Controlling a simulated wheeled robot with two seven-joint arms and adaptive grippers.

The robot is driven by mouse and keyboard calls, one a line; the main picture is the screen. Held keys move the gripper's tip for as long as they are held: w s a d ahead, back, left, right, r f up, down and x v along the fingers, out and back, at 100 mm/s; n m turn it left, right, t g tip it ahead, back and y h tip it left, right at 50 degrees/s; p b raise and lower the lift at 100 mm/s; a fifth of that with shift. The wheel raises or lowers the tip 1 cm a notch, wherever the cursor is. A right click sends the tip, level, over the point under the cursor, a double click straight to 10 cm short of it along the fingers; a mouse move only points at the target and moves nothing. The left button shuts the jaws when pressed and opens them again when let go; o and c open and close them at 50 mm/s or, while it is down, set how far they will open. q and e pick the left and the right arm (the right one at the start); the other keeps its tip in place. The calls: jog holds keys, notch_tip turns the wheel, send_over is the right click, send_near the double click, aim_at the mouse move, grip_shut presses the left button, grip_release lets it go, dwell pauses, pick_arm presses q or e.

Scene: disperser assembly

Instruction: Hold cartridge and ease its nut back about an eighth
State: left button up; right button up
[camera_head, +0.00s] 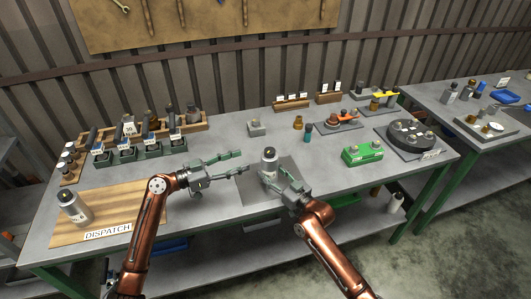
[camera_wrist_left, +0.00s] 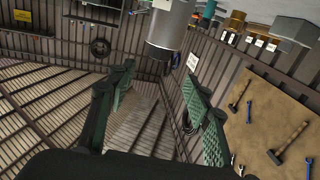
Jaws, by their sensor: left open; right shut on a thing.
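A grey cylindrical cartridge (camera_head: 269,163) with a dark top stands upright on a dark mat at the middle of the bench. My right gripper (camera_head: 274,178) is shut on its lower part from the front right. My left gripper (camera_head: 243,162) is open and empty, its fingers pointing right at the cartridge, with a gap between. In the left wrist view the cartridge (camera_wrist_left: 170,28) shows at the top, beyond the open fingertips of my left gripper (camera_wrist_left: 159,78). The nut is too small to make out apart from the dark top.
A similar grey cylinder (camera_head: 75,208) stands on the wooden DISPATCH board (camera_head: 125,198) at left. Green holders (camera_head: 120,156) line the back left. A green box (camera_head: 362,153) and a round black fixture (camera_head: 411,136) stand at right.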

aim_at(266, 151)
pick_arm(q)
jog(key=x, duration=1.1)
jog(key=shift+a, duration=0.1)
jog(key=c, duration=1.1)
